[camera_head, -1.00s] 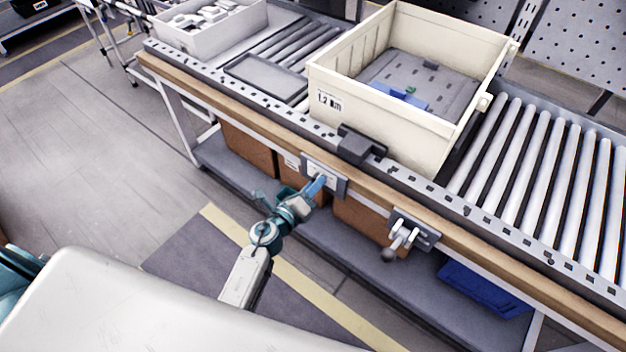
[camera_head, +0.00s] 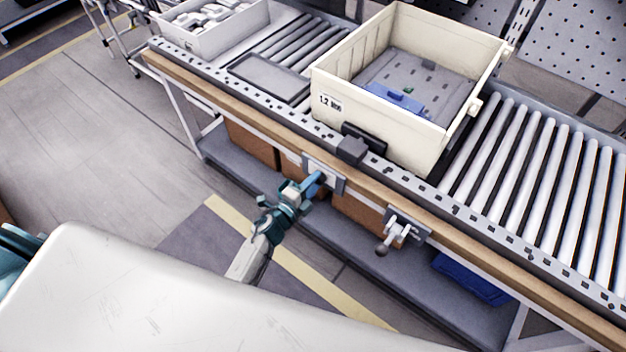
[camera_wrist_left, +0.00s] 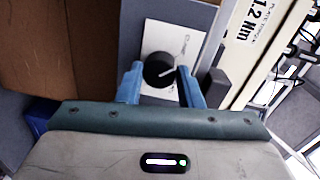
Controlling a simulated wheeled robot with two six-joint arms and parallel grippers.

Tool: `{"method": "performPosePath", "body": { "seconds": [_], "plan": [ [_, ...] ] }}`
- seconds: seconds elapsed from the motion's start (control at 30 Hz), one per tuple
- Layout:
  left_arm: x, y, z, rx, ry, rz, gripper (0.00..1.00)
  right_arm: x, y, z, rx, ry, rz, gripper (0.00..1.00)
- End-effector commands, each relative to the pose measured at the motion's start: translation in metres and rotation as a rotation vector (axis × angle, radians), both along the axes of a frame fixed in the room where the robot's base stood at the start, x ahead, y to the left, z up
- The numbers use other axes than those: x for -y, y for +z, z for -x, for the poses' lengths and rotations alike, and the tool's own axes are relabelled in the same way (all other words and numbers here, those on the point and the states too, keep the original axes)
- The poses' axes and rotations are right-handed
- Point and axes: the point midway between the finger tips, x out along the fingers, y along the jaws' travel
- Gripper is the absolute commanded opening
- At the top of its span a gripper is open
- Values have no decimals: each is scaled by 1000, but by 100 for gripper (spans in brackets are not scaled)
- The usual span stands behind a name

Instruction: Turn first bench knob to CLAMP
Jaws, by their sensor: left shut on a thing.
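In the head view my left gripper (camera_head: 312,183) reaches the knob's plate (camera_head: 338,184) on the bench front and hides the knob. My right gripper is not in view.
A second front plate with a white handle (camera_head: 396,232) is to the right. Above, a cream bin (camera_head: 400,130) with a blue item (camera_head: 402,99) stands on the roller conveyor. A dark block (camera_head: 351,149) sits on the rail by the bin. Cardboard boxes (camera_head: 250,143) stand beneath.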

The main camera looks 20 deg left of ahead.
Motion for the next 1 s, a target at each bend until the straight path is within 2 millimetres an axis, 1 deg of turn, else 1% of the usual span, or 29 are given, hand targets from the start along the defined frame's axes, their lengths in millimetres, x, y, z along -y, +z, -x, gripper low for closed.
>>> {"method": "performPosePath", "body": {
  "seconds": [0.03, 0.3, 0.73, 0.77, 0.8, 0.87, 1.0],
  "plan": [
    [0, 1, 0, -9, 1, 18, 10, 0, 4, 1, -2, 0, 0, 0],
    [0, 0, 0, -29, 0, 81, 10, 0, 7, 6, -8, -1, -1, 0],
    [0, -1, 0, -33, 0, 89, 10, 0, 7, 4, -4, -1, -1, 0],
    [0, -1, 0, -32, 0, 89, 35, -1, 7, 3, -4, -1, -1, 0],
    [0, -1, 0, -33, 0, 88, 43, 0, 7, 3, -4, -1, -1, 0],
    [0, -1, 0, -32, 0, 88, 54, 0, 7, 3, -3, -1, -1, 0],
    [0, -1, 0, -32, 0, 88, 55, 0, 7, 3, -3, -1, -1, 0]
  ]
}}
